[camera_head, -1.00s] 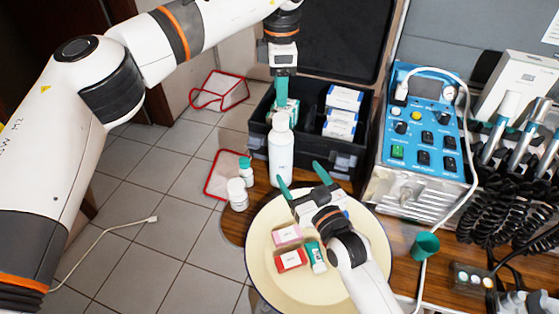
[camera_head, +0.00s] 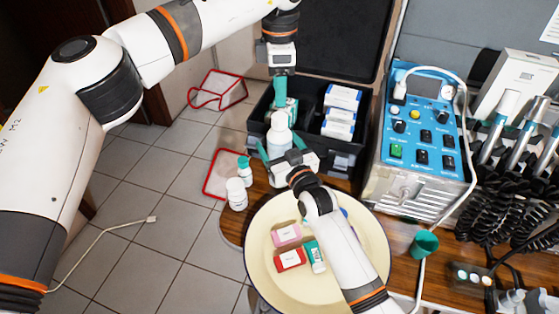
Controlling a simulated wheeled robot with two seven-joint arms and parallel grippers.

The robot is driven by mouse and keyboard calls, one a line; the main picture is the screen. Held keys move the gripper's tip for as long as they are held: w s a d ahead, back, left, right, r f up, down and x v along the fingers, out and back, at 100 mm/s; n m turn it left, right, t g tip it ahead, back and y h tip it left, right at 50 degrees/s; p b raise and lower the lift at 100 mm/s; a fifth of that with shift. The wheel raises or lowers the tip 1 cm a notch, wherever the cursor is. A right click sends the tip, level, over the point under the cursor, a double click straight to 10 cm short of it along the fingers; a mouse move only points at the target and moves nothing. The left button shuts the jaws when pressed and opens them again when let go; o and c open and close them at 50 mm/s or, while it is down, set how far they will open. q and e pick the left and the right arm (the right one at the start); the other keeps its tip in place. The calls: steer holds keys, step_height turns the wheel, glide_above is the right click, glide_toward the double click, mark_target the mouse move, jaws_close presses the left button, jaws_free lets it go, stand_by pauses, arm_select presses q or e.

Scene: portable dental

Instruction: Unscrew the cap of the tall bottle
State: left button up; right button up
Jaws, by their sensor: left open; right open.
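The tall white bottle (camera_head: 279,138) stands upright on the wooden table behind the plate, with its white cap (camera_head: 279,120) on top. My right gripper (camera_head: 277,158) is open, with its green fingers at the bottle's body; its hand hides the lower part of the bottle. I cannot tell whether both fingers touch it. My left gripper (camera_head: 280,92) is above and just behind the cap, pointing down, with its green fingers apart from the cap as far as I can see. The gap between its fingers is not visible from here.
A cream round plate (camera_head: 262,242) holds small boxes and a green-white tube. An open black case (camera_head: 344,160) with boxes lies behind. A blue control unit (camera_head: 422,133) stands at right.

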mark_target(280, 116)
steer(key=shift+c, duration=0.2)
jaws_close()
arm_select(q)
steer(key=m, duration=1.7)
steer(key=shift+m, duration=0.3)
steer(key=shift+f, duration=4)
steer(key=shift+c, duration=0.2)
